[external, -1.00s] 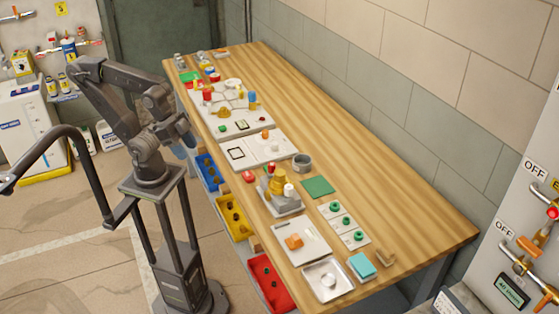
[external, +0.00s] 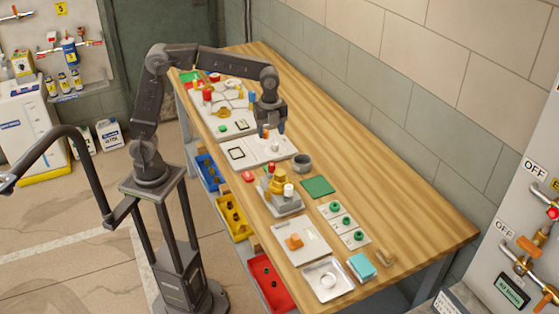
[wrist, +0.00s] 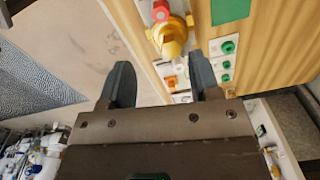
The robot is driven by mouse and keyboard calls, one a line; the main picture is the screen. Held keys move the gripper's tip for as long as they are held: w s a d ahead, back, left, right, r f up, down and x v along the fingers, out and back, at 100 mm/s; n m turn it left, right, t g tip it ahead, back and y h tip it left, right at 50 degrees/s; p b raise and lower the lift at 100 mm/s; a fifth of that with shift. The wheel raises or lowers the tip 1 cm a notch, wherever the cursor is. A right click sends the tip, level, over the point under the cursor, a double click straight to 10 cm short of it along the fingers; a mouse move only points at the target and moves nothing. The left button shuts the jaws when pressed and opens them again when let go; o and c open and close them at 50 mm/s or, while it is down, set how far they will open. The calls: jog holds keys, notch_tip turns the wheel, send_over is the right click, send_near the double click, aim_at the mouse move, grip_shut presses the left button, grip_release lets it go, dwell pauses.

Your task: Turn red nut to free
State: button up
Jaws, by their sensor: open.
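A brass fitting (external: 275,184) stands on a grey base around the middle of the bench, with a white cylinder beside it. In the wrist view the brass fitting (wrist: 172,40) is at the top centre, with a red nut-like piece (wrist: 161,11) at its upper end. In the external view a small red piece (external: 248,176) lies left of the fitting; I cannot tell if it is the same one. My gripper (external: 271,130) is above the bench, behind the fitting. Its open fingers (wrist: 161,75) show in the wrist view with nothing between them.
A green mat (external: 318,187) and a plate with green knobs (external: 346,221) lie to the right. A plate with an orange block (external: 294,241) and a metal tray (external: 327,290) are at the front. A grey cup (external: 302,163) stands behind the fitting. Bare wood runs along the wall side.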

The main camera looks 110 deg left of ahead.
aim_at(272, 164)
notch_tip(272, 164, down, 14)
jog(key=shift+r, duration=0.15)
dwell(0.3)
jog(key=shift+c, duration=0.3)
jog(key=c, duration=0.9)
jog(key=shift+o, duration=0.2)
